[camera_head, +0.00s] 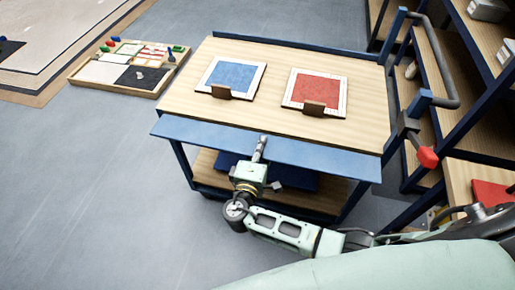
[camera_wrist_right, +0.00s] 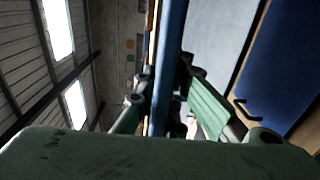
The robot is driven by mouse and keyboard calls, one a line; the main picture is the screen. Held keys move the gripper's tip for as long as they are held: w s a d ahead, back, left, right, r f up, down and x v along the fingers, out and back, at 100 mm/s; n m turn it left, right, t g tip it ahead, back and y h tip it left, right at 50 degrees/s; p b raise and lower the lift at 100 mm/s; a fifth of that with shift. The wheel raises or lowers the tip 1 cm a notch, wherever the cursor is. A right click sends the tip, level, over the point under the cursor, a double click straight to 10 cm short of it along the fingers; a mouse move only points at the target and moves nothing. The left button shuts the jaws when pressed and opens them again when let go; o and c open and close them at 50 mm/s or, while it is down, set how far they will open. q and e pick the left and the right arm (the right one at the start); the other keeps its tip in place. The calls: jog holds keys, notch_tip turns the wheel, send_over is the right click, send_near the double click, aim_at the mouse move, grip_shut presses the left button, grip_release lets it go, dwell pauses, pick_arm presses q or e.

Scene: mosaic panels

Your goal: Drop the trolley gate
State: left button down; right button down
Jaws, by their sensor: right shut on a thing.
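The trolley (camera_head: 180,95) has a wooden top and a blue frame. Its gate (camera_head: 320,157) is the long blue panel along the near edge of the top; I cannot tell its exact tilt. My right gripper (camera_head: 262,150) is at the near side of the gate, left of its middle, shut on it. In the right wrist view the gate (camera_wrist_right: 172,45) runs edge-on between the fingers of the right gripper (camera_wrist_right: 163,98). The fingertips are partly hidden. My left gripper is not in view.
A blue panel (camera_head: 232,77) and a red panel (camera_head: 316,92) lie on the trolley top, each with a brown block. A red-tipped lever (camera_head: 427,157) is at the trolley's right corner. Shelving (camera_head: 465,85) stands close on the right.

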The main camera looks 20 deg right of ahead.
jog(key=shift+f, duration=0.1)
jog(key=c, duration=1.8)
grip_release()
jog(key=shift+c, duration=0.2)
jog(key=v, duration=1.2)
